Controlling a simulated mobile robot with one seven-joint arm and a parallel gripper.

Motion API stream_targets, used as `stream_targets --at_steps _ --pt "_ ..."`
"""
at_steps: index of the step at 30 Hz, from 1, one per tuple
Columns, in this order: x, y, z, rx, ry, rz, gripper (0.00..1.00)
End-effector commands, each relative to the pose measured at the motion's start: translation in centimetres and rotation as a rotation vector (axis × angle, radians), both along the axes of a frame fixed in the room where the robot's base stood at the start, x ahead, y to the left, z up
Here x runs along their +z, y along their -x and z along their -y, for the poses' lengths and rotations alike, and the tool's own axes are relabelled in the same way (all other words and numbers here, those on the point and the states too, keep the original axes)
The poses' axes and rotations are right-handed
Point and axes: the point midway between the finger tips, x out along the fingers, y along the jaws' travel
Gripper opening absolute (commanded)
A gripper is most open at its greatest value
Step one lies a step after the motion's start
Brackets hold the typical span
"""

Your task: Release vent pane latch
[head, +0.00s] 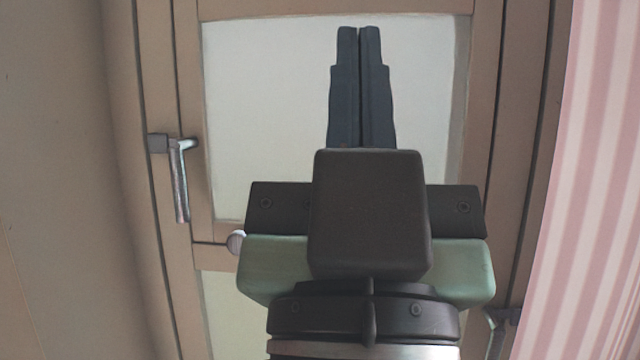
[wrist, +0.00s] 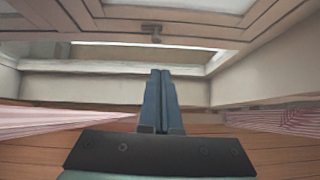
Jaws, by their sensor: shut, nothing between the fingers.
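In the head view a wood-framed window fills the middle, with a pale upper pane (head: 265,90). A metal lever handle (head: 181,185) hangs down from a grey mount on the left frame. A small pale round knob (head: 236,241) sits lower, partly hidden by my gripper. In the wrist view a small latch-like fitting (wrist: 152,31) sits on a frame rail beyond my fingertips; I cannot tell which fitting is the vent pane latch. My gripper (head: 359,32) is shut and empty, in front of the upper pane and right of the lever. It also shows in the wrist view (wrist: 161,72).
A pink striped curtain (head: 605,190) hangs at the right. Another dark handle (head: 497,322) shows low on the right frame, partly hidden. A beige wall (head: 55,180) is at the left. Striped cloth (wrist: 285,119) and wooden boards show low in the wrist view.

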Motion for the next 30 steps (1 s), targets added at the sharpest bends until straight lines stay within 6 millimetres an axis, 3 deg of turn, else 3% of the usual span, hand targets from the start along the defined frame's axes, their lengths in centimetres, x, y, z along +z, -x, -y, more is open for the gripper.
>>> stream_targets --at_steps 13,17,24,30 --pt "0.0 0.0 0.0 0.004 -0.003 -0.001 0.00" --pt "-0.5 -0.7 0.0 0.092 -0.072 -0.047 0.00" --pt "-3.9 -3.5 -1.8 0.573 -0.497 -0.354 0.00" --pt "-7.8 -3.6 -4.8 0.917 -0.921 -0.710 0.00"
